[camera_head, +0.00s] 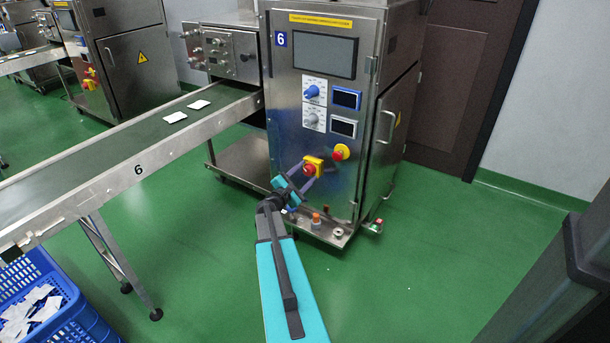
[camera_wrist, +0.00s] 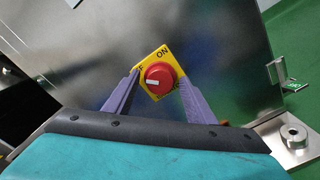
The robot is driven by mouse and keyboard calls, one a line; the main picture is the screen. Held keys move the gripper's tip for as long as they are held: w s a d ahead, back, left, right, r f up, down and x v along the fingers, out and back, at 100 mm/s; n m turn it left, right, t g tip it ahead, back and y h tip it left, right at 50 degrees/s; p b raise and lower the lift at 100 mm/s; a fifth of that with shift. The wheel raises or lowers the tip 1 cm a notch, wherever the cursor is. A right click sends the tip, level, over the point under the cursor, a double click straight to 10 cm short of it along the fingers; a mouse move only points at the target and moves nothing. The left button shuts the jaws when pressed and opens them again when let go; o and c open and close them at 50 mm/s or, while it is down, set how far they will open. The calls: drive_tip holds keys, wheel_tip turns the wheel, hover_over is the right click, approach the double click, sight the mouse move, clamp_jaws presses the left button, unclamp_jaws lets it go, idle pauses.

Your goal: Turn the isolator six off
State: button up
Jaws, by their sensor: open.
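The isolator on machine 6 is a red rotary knob on a yellow square plate (camera_head: 314,161), low on the steel front. In the wrist view the red knob (camera_wrist: 160,79) has a white mark on its left part. "ON" reads along the plate's upper edge, and a partly hidden label ending in "F" is at its left corner. My gripper (camera_head: 309,173) reaches up to the isolator. In the wrist view my gripper (camera_wrist: 160,83) is open, one purple finger on each side of the knob. I cannot tell whether the fingers touch it.
A second red button (camera_head: 341,152) with a yellow surround sits just right of the isolator. Dials (camera_head: 312,92) and a dark screen (camera_head: 325,58) are above. Conveyor 6 (camera_head: 120,178) runs off left, with a blue crate (camera_head: 85,322) below. Green floor is clear at right.

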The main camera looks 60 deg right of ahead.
drive_tip(key=shift+a, duration=0.15)
drive_tip(key=a+p, duration=0.3)
drive_tip(key=a, duration=1)
drive_tip(key=shift+a, duration=0.25)
